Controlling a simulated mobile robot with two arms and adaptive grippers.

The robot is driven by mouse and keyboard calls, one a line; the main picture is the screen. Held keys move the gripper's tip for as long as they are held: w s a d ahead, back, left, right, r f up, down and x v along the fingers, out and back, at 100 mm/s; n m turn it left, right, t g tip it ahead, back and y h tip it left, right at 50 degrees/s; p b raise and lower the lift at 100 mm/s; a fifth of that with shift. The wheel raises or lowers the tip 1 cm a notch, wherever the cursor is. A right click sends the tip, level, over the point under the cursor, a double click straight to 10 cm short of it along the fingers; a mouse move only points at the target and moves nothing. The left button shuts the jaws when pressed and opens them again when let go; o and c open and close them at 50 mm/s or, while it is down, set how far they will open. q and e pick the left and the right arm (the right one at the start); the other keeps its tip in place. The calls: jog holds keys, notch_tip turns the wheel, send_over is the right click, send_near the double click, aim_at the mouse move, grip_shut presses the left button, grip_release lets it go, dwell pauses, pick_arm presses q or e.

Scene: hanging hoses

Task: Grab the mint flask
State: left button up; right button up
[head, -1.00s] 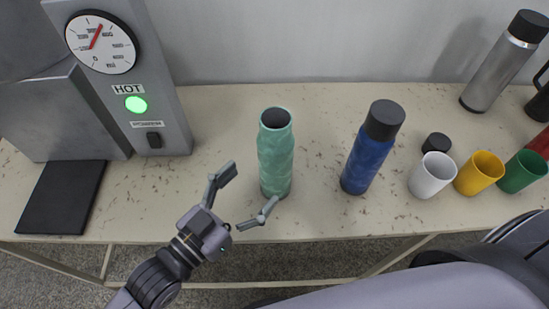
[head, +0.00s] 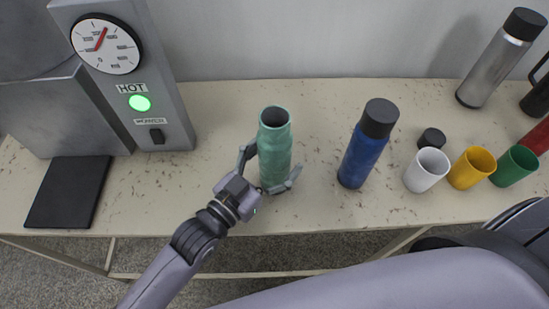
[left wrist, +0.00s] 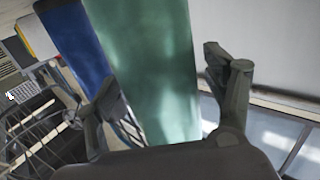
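The mint flask (head: 275,150) stands upright and open-topped on the table, near its middle. In the left wrist view the flask (left wrist: 155,65) fills the centre, between my fingers. My left gripper (head: 270,168) is open around the flask's lower half, one finger on each side. In the left wrist view a gap shows between the flask and the right-hand finger of the left gripper (left wrist: 165,95); the other finger is close to the flask's left edge. My right gripper is not in view.
A blue flask (head: 364,150) with a black lid stands right of the mint one. White (head: 426,171), yellow (head: 470,169) and green (head: 514,167) cups and a black cap (head: 432,138) are further right. A grey machine (head: 140,80) with a dial stands left.

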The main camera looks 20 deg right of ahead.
pick_arm(q)
jog(key=shift+r, duration=0.1)
jog(key=c, duration=1.4)
jog(key=shift+r, duration=0.1)
